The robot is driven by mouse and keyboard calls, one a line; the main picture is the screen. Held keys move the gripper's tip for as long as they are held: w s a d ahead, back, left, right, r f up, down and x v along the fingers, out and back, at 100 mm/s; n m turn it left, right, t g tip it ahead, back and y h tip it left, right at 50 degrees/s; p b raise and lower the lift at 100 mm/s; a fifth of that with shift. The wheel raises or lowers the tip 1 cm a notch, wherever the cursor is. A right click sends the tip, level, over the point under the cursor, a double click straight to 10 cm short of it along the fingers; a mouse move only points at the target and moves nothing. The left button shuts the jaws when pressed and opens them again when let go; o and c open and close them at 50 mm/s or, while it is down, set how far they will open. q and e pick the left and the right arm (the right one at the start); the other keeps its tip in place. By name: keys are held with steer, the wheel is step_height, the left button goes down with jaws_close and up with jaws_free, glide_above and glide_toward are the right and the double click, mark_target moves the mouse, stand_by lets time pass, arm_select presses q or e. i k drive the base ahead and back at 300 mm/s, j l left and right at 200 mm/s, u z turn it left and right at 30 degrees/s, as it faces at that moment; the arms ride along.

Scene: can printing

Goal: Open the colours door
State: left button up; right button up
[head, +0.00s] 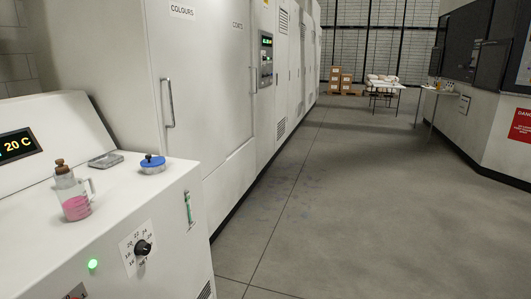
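In the head view, the colours door (192,68) is a tall white cabinet door marked "COLOURS" near its top. It looks shut. A grey vertical bar handle (169,103) sits toward its left side. The lower part of the door's left side is hidden behind the white machine in the foreground. Neither of my grippers is in view, so nothing of mine is seen touching the handle.
A white machine (150,225) at the lower left carries a stoppered bottle of pink liquid (75,197), a blue-lidded dish (152,164) and a flat grey item (105,160). Another cabinet door (239,75) stands further along. The grey floor (340,190) is clear. Tables stand far back.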

mark_target(184, 38)
steer(key=i+l, duration=0.1)
steer(key=i, duration=0.7)
steer(key=i+l, duration=0.1)
steer(key=i, duration=0.7)
